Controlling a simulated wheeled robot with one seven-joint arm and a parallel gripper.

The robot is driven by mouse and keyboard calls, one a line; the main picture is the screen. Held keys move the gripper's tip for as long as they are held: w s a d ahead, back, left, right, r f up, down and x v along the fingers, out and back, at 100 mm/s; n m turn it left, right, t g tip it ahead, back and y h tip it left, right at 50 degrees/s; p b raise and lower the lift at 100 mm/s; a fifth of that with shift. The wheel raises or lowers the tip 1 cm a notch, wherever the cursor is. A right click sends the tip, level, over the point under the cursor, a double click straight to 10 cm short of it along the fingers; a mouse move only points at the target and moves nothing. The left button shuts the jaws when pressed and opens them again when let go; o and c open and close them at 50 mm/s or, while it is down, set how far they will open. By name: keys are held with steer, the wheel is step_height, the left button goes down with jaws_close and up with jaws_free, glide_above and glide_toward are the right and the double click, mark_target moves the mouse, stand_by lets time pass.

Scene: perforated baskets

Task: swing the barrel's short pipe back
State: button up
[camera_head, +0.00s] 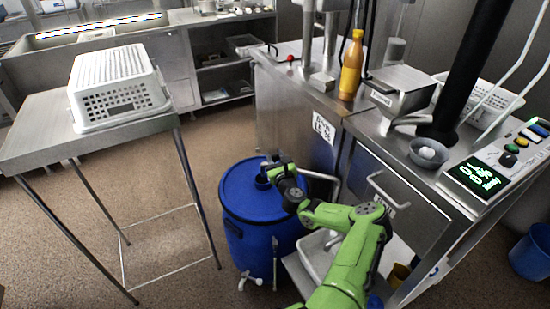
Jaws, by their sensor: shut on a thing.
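The blue barrel (236,240) stands on the floor beside the steel machine, with a flat blue lid. A short blue pipe stub (261,182) shows on the lid, partly hidden by my gripper. My gripper (268,168) is at the end of my green arm, over the right side of the lid. It is shut at the stub; its fingers are small and dark here, so the exact grip is hard to see. White tap fittings (250,280) show low on the barrel's front.
A pale bent metal pipe (320,176) runs between the barrel and the machine (400,190), close to my arm. A steel table (40,150) with a white perforated basket (118,90) stands left. Floor is free between table and barrel.

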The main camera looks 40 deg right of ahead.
jaws_close()
steer(key=shift+s+a+n+y, duration=0.3)
steer(key=shift+s+a+y, duration=0.1)
steer(key=shift+a, duration=0.1)
steer(key=s+a+n+t+y+p, duration=0.1)
steer(key=s+a+n+y, duration=0.7)
steer(key=s+y, duration=0.5)
steer(key=a, duration=0.2)
steer(key=shift+a+f+n+t+p, duration=0.15)
steer(key=shift+a+n+t+p, duration=0.15)
steer(key=shift+a+n, duration=0.1)
